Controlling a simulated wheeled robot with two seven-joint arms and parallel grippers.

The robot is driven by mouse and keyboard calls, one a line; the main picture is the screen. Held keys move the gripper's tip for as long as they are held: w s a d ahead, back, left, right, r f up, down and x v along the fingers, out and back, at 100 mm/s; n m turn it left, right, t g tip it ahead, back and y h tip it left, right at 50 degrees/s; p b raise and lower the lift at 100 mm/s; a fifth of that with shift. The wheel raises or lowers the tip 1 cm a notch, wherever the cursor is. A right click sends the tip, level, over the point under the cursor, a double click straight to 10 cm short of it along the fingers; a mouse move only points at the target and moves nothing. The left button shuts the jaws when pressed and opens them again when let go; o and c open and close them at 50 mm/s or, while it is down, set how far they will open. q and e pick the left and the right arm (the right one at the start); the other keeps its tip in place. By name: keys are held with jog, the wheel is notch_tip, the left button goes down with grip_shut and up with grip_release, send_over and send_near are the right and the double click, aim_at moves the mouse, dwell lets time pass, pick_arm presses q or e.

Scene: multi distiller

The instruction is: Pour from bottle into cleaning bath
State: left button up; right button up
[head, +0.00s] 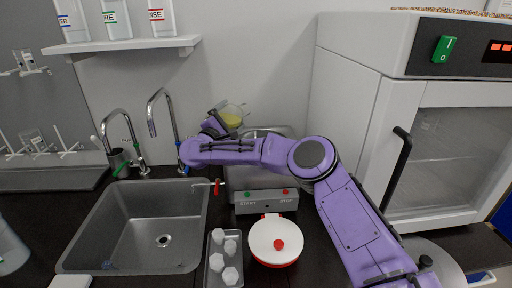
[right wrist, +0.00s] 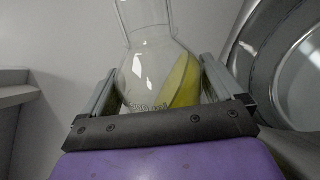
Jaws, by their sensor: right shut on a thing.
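My right gripper (head: 217,122) is shut around the body of a clear glass bottle (head: 238,110) with yellow liquid in it. In the right wrist view, the gripper (right wrist: 160,100) has one finger on each side of the bottle (right wrist: 145,65). The yellow liquid lies to one side with a steep surface line, so the bottle looks tilted. The cleaning bath (head: 250,198) is a grey metal box with START and STOP buttons on its front. The bottle is held above its back left part; my arm hides much of the bath. My left gripper is not in view.
A steel sink (head: 88,243) with taps is left of the bath. A tray (head: 212,274) with several white pieces and a round white-lidded red pot (head: 274,243) stand in front. A white oven (head: 430,130) stands at the right. A shelf (head: 125,46) with bottles hangs above.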

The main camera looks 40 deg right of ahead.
jog(key=shift+a, duration=0.15)
jog(key=shift+w, duration=0.25)
jog(key=shift+s+d, duration=0.15)
jog(key=shift+d, duration=0.05)
jog(key=shift+a+m, duration=0.1)
jog(key=shift+m, duration=0.2)
jog(key=shift+a, duration=0.1)
jog(key=shift+w+f, duration=0.1)
jog(key=shift+w, duration=0.1)
jog(key=shift+s, duration=0.15)
jog(key=shift+m, duration=0.4)
jog(key=shift+p, duration=0.3)
